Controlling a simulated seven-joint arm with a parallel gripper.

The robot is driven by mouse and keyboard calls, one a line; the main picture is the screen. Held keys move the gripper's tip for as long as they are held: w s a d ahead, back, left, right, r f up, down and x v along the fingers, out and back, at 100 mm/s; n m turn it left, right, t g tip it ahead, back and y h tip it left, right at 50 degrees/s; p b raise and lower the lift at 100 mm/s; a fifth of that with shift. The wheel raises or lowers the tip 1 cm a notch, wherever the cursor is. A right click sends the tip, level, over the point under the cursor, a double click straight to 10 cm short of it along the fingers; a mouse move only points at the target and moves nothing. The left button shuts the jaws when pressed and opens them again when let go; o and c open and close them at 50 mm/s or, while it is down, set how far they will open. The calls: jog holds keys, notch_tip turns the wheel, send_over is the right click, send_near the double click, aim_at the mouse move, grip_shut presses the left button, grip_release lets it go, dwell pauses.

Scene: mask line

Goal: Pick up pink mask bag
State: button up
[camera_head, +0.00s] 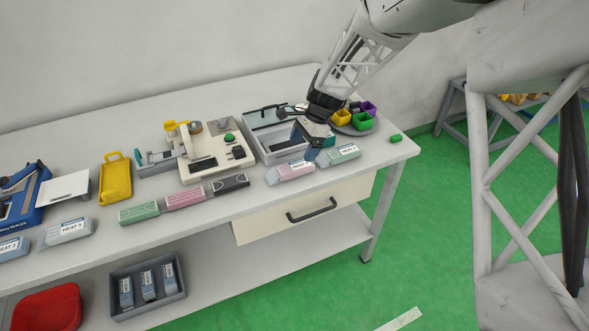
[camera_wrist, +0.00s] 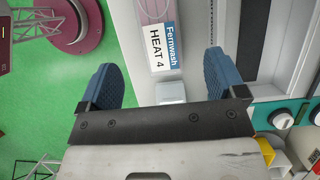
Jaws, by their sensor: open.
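In the wrist view a pinkish bag (camera_wrist: 154,10), labelled "Fernwash HEAT 4", lies ahead between the two fingers. My gripper (camera_head: 308,143) is above the table, just behind and above the pink bag. Its blue fingers (camera_wrist: 160,62) are spread apart with nothing held. I cannot tell its exact height over the bag. Another pink pack (camera_head: 184,197) lies further left, between a green pack (camera_head: 138,213) and a black pack (camera_head: 230,184).
A grey tray (camera_head: 268,152) and a white machine (camera_head: 190,174) stand behind the bags. Colored bins (camera_head: 362,122) stand at the table's right end. A yellow tray (camera_head: 116,181) is further left. The green floor (camera_head: 330,300) in front is open.

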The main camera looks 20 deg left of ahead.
aim_at(294, 168)
jog(key=shift+x, duration=1.3)
jog(key=shift+x, duration=2.6)
jog(key=c, duration=1)
